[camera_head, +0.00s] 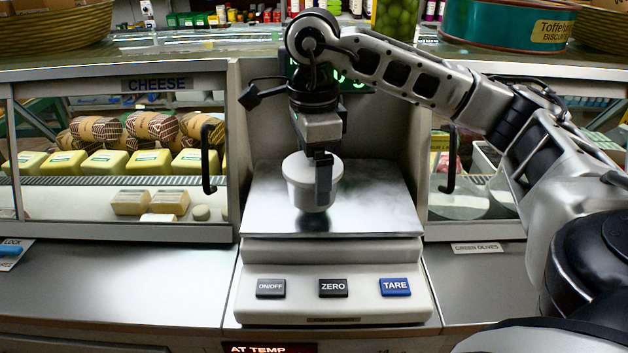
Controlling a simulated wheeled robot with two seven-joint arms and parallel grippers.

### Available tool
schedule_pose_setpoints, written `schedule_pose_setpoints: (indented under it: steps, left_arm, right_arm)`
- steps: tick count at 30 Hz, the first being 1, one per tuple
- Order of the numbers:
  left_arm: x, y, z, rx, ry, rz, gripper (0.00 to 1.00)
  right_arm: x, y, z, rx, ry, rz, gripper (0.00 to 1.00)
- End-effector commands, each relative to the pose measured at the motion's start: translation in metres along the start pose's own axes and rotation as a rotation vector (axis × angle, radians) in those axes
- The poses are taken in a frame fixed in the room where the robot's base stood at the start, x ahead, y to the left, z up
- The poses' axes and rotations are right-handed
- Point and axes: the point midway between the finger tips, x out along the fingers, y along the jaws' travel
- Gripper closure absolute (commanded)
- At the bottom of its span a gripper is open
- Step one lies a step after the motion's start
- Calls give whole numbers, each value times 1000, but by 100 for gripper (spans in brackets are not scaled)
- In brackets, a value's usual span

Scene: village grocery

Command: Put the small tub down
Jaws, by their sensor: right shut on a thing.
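The small tub (298,182) is a white, round, lidded tub in the middle of the view. My right gripper (322,185) reaches down from above and is shut on the tub, with a dark finger across its front right side. The tub is upright over the steel plate (375,205) of the scale. I cannot tell whether its base touches the plate. My left gripper is not in view.
The scale's front panel has an on/off button (270,288), a zero button (333,288) and a blue tare button (395,287). A glass cheese case (130,83) stands at left. A teal biscuit tin (490,25) sits at upper right. The plate around the tub is clear.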

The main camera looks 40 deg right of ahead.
Motion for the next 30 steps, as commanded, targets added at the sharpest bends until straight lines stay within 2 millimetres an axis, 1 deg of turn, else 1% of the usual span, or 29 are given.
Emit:
schedule_pose_setpoints:
  steps: [1,3,6,14,18,19,20,26,30]
  left_arm:
    - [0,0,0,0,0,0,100]
    - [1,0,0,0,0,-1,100]
    - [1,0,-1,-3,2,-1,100]
    - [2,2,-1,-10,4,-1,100]
    - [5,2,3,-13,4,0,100]
    - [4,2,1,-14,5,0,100]
    - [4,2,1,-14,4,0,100]
    - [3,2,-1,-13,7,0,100]
    - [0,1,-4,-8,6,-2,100]
  right_arm:
    - [10,1,-1,1,4,4,40]
    - [20,2,-1,1,2,3,40]
    - [27,2,0,0,1,2,40]
    - [28,2,0,0,0,0,40]
    - [33,2,0,0,0,1,40]
    - [31,2,0,0,0,1,6]
    - [31,2,0,0,0,1,0]
    - [31,2,0,0,0,1,0]
    - [24,2,0,0,-1,0,0]
